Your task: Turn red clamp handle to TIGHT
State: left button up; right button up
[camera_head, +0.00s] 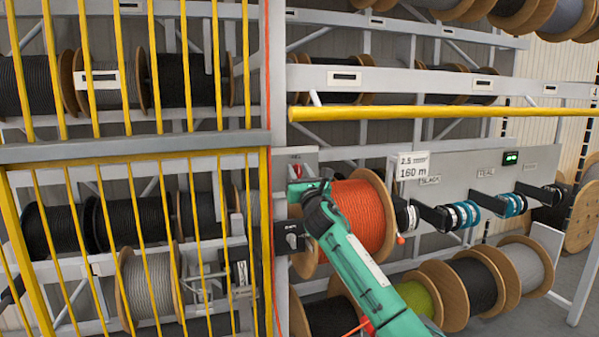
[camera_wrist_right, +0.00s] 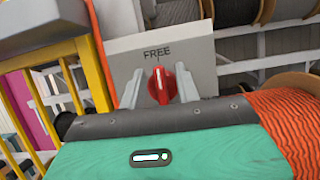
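The red clamp handle (camera_wrist_right: 161,85) stands upright on a grey plate (camera_wrist_right: 198,60) in the right wrist view, below the printed word FREE. The TIGHT label does not show. My right gripper (camera_wrist_right: 159,89) is open, with one finger on each side of the handle and a visible gap on both sides. Whether the fingertips reach past the handle, I cannot tell. In the head view my right gripper (camera_head: 298,186) is at the plate on the rack post, left of the orange cable reel (camera_head: 362,215). A small red part of the handle (camera_head: 297,170) shows there. My left gripper is out of view.
A yellow barred gate (camera_head: 135,152) stands left of the post. A yellow horizontal bar (camera_head: 440,112) crosses above my right arm. A dark knob box (camera_head: 290,237) sits below the gripper. Pegs with cable coils (camera_head: 458,216) stick out at the right.

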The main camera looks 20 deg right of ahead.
jog(key=shift+s, duration=0.1)
grip_shut()
jog(key=shift+f, duration=0.1)
